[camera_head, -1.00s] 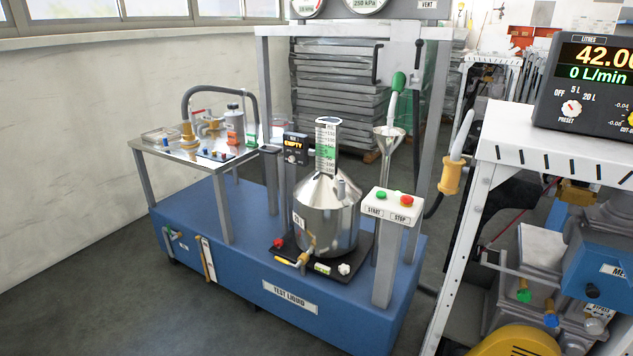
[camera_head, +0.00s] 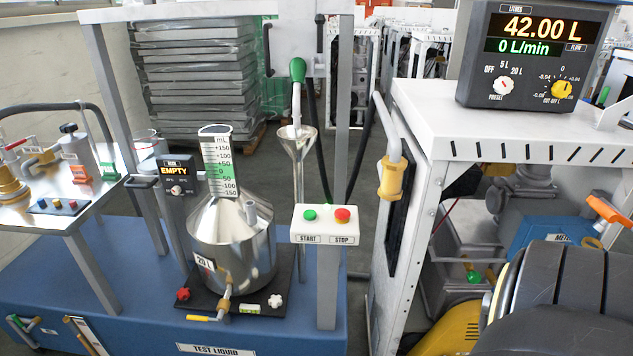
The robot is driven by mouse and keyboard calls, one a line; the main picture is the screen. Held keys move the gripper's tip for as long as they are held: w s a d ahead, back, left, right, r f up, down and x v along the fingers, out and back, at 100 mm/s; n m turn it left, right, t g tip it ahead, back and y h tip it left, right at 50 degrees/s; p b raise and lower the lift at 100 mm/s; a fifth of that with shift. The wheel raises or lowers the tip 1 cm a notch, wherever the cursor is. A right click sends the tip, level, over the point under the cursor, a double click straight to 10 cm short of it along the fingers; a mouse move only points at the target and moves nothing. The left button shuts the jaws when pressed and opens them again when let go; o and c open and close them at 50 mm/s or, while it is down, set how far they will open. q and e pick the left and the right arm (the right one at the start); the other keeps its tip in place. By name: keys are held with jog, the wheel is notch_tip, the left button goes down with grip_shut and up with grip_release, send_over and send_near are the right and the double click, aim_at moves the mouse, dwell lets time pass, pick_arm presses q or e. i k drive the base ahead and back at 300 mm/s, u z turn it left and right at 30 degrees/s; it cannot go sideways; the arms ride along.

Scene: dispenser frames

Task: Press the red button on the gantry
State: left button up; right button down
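A red button (camera_head: 342,215) sits on top of a white control box (camera_head: 325,238), above the label STOP. A green button (camera_head: 310,215) is left of it, above the label START. The box stands on a grey post (camera_head: 328,285) at the front right of the blue base. The grey gantry frame (camera_head: 343,85) rises behind it, with a green-handled nozzle (camera_head: 297,70) hanging over a metal funnel (camera_head: 297,140).
A steel measuring can (camera_head: 232,240) with a graduated neck stands left of the button box. A white dispenser cabinet (camera_head: 440,110) on the right carries a display unit (camera_head: 532,55) reading 42.00 L and 0 L/min.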

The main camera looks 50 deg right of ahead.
aim_at(342, 214)
jog(key=z, duration=0.7)
jog(key=i, duration=0.95)
jog(key=z, duration=1.1)
